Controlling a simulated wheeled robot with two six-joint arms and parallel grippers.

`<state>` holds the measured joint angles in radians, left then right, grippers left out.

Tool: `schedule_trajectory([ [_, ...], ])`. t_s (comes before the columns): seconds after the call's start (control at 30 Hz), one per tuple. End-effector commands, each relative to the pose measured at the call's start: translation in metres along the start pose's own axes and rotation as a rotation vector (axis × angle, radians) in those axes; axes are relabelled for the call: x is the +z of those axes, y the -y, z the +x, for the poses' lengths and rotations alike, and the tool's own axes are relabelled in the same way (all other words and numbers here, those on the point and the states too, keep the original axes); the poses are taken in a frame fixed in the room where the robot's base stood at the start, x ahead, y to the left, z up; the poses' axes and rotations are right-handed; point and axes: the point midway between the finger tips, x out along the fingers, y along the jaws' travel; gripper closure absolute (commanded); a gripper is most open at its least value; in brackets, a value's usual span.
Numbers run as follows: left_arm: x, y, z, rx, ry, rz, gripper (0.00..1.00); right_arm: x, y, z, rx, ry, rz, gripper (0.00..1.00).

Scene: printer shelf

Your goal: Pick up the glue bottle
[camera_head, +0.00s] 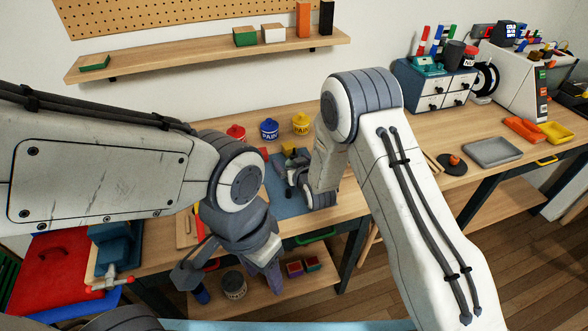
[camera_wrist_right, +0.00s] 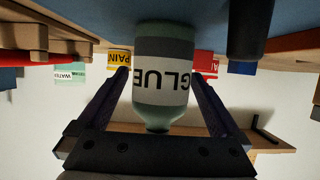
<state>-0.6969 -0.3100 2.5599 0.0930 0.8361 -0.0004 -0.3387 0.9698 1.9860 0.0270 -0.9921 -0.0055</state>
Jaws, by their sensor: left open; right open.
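The glue bottle (camera_wrist_right: 165,75) is grey-green with a white GLUE label and appears upside down in the right wrist view. It lies between the two dark fingers of my right gripper (camera_wrist_right: 160,88), which are open, one on each side. I cannot tell whether either finger touches it. In the head view my right gripper (camera_head: 296,183) is low over the workbench, and I cannot make out the bottle there. My left gripper (camera_head: 228,280) is open and empty, in front of the bench edge.
Red (camera_head: 236,132), blue (camera_head: 269,129) and yellow (camera_head: 300,124) paint pots stand behind my right gripper. A grey tray (camera_head: 493,152) lies right; the bench (camera_head: 430,125) between has free room.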

Motion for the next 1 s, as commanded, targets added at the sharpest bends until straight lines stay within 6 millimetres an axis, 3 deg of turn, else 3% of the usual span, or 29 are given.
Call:
schedule_trajectory([
  [0.13, 0.000, 0.000, 0.000, 0.000, 0.000, 0.000, 0.49, 0.000, 0.000, 0.000, 0.000, 0.000, 0.000, 0.00],
  [0.17, 0.000, 0.000, 0.000, 0.000, 0.000, 0.000, 0.49, 0.000, 0.000, 0.000, 0.000, 0.000, 0.000, 0.08],
  [0.3, 0.000, 0.000, 0.000, 0.000, 0.000, 0.000, 0.49, 0.000, 0.000, 0.000, 0.000, 0.000, 0.000, 0.61],
  [0.33, 0.000, 0.000, 0.000, 0.000, 0.000, 0.000, 0.49, 0.000, 0.000, 0.000, 0.000, 0.000, 0.000, 0.67],
  [0.77, 0.000, 0.000, 0.002, 0.000, 0.000, 0.000, 0.49, -0.006, 0.000, -0.002, 0.000, -0.004, 0.000, 0.66],
  [1.0, 0.001, 0.001, 0.010, 0.000, 0.000, 0.000, 0.49, -0.036, 0.000, -0.014, 0.000, -0.009, 0.000, 0.66],
])
